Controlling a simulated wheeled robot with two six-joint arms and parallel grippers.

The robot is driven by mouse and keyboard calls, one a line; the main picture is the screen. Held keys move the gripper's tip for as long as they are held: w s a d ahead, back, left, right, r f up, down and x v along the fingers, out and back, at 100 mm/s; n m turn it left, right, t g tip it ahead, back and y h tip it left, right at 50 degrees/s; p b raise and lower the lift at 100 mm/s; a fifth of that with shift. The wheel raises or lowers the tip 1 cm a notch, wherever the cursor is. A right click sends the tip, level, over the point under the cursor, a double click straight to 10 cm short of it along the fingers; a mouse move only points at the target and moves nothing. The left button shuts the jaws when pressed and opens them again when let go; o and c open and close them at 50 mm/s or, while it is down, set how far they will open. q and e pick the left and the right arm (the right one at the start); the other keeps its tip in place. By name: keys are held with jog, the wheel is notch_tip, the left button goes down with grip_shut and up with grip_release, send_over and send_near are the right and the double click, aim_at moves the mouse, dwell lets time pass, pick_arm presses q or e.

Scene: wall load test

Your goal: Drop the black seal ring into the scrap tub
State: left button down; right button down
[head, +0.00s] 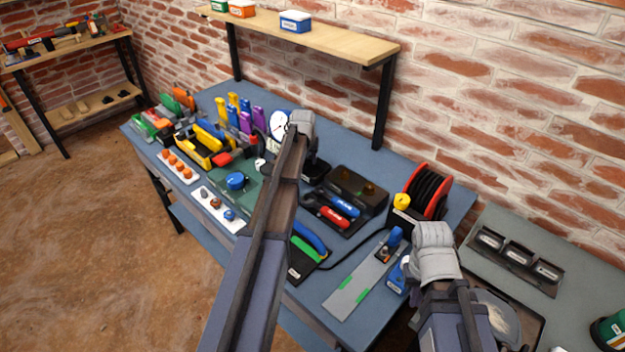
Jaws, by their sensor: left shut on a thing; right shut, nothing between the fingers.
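My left gripper (301,124) is above the back of the blue bench, right of a white round dial (279,122). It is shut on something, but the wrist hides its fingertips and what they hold. My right gripper (433,250) is shut and empty over the bench's right end, beside a blue-handled tool (394,238). I cannot make out the black seal ring in this view. No container can be identified for certain as the scrap tub.
The blue bench (345,263) holds a yellow tool caddy (196,151), a red-and-black cable reel (427,191) and a dark holder with red and blue handles (352,195). A wooden shelf (340,41) overhangs the back. A grey bench (500,222) stands at right.

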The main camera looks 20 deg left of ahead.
pick_arm(q)
jog(key=shift+f, duration=0.15)
jog(key=shift+c, duration=1.8)
grip_release()
jog(key=p+v, duration=0.7)
jog(key=shift+s+r, duration=0.2)
jog(key=shift+r, duration=0.2)
jog(key=shift+d, duration=0.1)
